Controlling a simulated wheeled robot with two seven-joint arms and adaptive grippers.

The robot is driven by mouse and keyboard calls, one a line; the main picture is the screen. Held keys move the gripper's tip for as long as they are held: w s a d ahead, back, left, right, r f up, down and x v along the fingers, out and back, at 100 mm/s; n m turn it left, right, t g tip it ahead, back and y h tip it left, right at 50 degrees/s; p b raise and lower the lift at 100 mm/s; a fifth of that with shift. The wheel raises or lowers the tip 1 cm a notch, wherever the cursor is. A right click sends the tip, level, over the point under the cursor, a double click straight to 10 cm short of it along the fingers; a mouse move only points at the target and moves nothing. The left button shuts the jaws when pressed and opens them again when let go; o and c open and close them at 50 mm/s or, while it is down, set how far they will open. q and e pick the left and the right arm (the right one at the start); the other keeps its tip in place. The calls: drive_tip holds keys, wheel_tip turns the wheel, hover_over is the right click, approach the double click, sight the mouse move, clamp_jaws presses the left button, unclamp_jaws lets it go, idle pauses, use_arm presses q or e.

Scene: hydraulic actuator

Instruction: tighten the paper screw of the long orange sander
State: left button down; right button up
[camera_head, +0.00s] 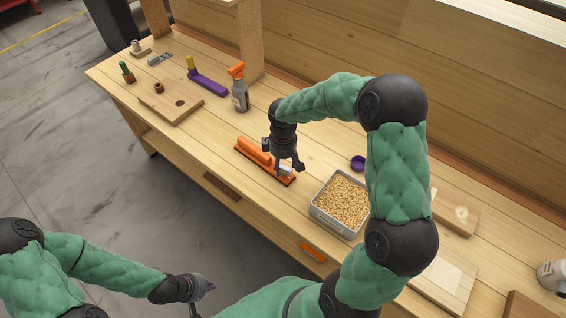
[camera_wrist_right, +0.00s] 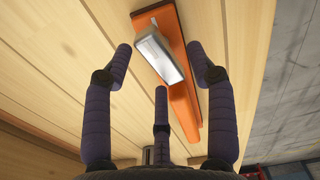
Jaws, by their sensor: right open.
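The long orange sander (camera_head: 256,152) lies on the workbench, with a dark base along its length. I cannot make out the paper screw itself. My right gripper (camera_head: 287,168) is above the metal-block end of the sander in the head view. In the wrist view its fingers (camera_wrist_right: 158,68) are spread apart, with the block between and beyond them, and nothing is held. My left gripper (camera_head: 206,292) is off the bench's front side, fingers apart and empty.
A grey bin of pellets (camera_head: 342,203) stands close to the right of the sander. A purple tool (camera_head: 208,83) and a wooden block (camera_head: 172,103) lie farther left. A purple cap (camera_head: 358,163) lies behind the bin.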

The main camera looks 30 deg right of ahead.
sight(286, 167)
wheel_tip(286, 167, up, 12)
idle(0.5)
drive_tip(key=f, duration=0.8)
drive_tip(key=s+f, duration=0.1)
drive_tip(key=f, duration=0.3)
drive_tip(key=shift+d+f, duration=0.15)
drive_tip(key=shift+d, duration=0.2)
clamp_jaws()
